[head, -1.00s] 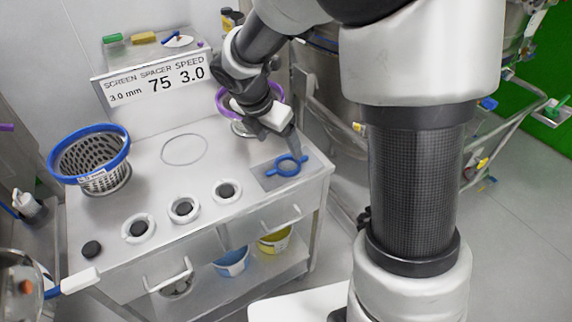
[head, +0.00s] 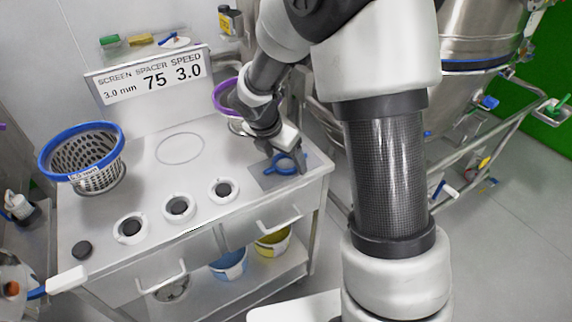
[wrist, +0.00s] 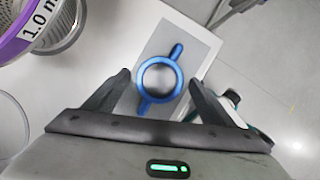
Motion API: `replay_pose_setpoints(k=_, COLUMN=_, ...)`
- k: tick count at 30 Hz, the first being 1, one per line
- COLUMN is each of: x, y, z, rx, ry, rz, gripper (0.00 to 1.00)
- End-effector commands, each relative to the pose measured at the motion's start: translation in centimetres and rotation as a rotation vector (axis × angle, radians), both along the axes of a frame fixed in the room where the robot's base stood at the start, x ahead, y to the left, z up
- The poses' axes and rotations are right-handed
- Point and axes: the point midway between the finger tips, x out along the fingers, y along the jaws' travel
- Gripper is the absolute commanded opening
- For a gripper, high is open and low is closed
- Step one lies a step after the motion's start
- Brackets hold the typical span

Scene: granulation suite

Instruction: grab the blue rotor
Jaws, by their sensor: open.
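The blue rotor (head: 280,165) is a ring with two short arms. It lies on a grey mat (head: 263,183) at the right end of the bench. In the wrist view the blue rotor (wrist: 140,84) sits ahead of and between my fingers, with its two arms pointing up-right and down-left. My gripper (head: 291,166) is over the mat, partly covering the rotor in the head view. In the wrist view my gripper (wrist: 161,88) is open, one finger on each side of the ring, with nothing held. I cannot tell the exact height of the fingertips above the mat.
A blue-rimmed basket (head: 85,158) stands at the bench's left. A purple-rimmed basket (head: 226,97) is close behind my gripper. Several white rings with dark centres line the front. The bench's right edge is near the mat. A metal vessel (head: 470,60) stands behind.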

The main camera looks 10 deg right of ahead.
Motion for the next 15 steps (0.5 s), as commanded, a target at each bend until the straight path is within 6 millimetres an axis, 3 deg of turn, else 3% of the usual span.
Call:
replay_pose_setpoints(k=2, x=0.0, y=0.0, z=0.04, rx=0.0, ry=0.0, rz=0.0, gripper=0.72)
replay_pose_setpoints(k=10, x=-0.01, y=-0.01, z=0.05, rx=0.0, ry=0.0, rz=0.0, gripper=0.26)
replay_pose_setpoints(k=15, x=0.03, y=0.0, z=0.12, rx=-0.001, ry=-0.001, rz=0.0, gripper=0.23)
